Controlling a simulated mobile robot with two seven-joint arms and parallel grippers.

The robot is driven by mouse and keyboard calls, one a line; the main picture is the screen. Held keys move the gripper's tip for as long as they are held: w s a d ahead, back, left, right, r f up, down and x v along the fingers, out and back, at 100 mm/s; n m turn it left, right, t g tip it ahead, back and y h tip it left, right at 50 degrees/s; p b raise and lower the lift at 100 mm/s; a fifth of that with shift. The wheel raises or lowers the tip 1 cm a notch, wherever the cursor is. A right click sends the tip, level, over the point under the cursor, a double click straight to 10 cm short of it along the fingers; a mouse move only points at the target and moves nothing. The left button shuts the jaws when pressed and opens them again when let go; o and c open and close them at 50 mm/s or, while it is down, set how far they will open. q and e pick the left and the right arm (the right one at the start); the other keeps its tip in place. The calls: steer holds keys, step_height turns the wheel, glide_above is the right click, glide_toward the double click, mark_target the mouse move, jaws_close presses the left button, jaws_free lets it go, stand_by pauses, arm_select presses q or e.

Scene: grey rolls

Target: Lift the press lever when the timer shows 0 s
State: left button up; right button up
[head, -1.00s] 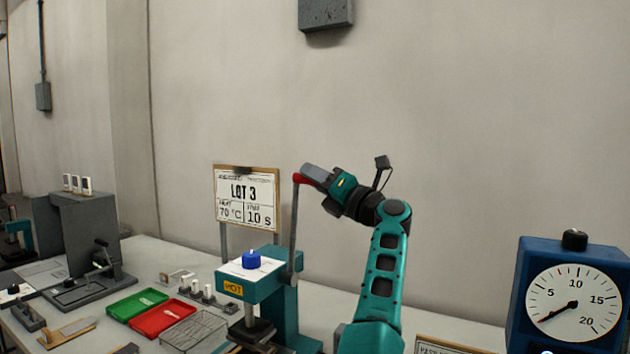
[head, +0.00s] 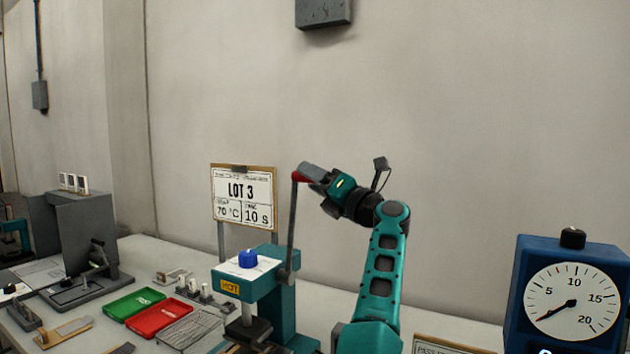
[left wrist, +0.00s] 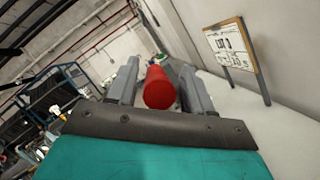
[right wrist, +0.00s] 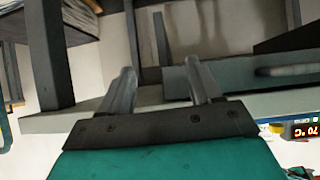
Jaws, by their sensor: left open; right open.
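The teal press (head: 248,284) stands on the bench with a blue knob on top and a HOT label. Its grey lever (head: 292,228) points up and ends in a red grip (head: 300,176). My left gripper (head: 306,172) is at the red grip. In the left wrist view the red grip (left wrist: 159,88) lies between the open fingers (left wrist: 160,82). The timer (head: 574,302) is a blue box with a white dial at the right; its pointer is at the lower left, at the low end below 5. My right gripper (right wrist: 160,92) is open and empty beside a grey bench structure.
A LOT 3 board (head: 243,200) reads 70 °C and 10 s behind the press. A grey machine (head: 85,245) stands farther left.

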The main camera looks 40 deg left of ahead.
arm_select(q)
steer(key=b+v, duration=0.2)
steer(key=v, duration=1.1)
steer(key=shift+a+f, duration=0.1)
